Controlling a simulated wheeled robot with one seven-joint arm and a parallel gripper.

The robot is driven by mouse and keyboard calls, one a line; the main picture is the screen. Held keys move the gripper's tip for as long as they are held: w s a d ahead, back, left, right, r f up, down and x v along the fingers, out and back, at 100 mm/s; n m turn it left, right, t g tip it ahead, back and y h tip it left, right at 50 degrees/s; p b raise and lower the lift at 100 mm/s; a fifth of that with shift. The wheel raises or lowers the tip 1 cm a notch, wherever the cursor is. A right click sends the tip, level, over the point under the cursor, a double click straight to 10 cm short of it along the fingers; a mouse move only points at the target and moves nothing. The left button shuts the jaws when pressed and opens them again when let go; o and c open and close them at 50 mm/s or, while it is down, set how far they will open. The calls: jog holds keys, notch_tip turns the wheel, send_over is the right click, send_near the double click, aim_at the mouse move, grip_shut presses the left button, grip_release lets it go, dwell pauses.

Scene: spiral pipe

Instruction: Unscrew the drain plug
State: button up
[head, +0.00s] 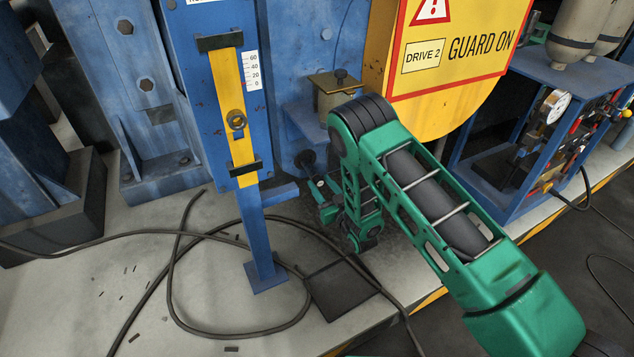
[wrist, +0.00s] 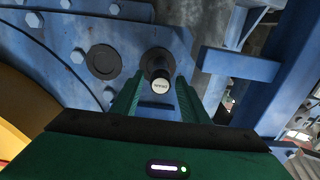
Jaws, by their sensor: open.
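The drain plug (wrist: 160,82) is a short dark cylinder with a pale, lettered end face. It sticks out of a round dark collar (wrist: 156,60) on the blue housing. In the head view the plug (head: 306,159) is a small dark knob low on the blue machine. My gripper (wrist: 159,97) is open, with one green finger on each side of the plug in the wrist view. I cannot tell whether either finger touches it. In the head view my gripper (head: 318,186) is just below and right of the plug, partly hidden by my arm.
A blue post (head: 258,225) with a yellow gauge strip (head: 231,110) stands left of my gripper. A yellow guard (head: 455,65) hangs above my arm. Black cables (head: 225,238) loop over the pale floor near a dark square plate (head: 340,288). A flat round cover (wrist: 103,61) sits beside the plug.

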grip_shut()
jog(key=n, duration=1.5)
jog(key=shift+d, duration=0.1)
jog(key=n, duration=0.5)
jog(key=shift+r, duration=0.1)
jog(key=n, duration=1)
jog(key=shift+r, duration=0.1)
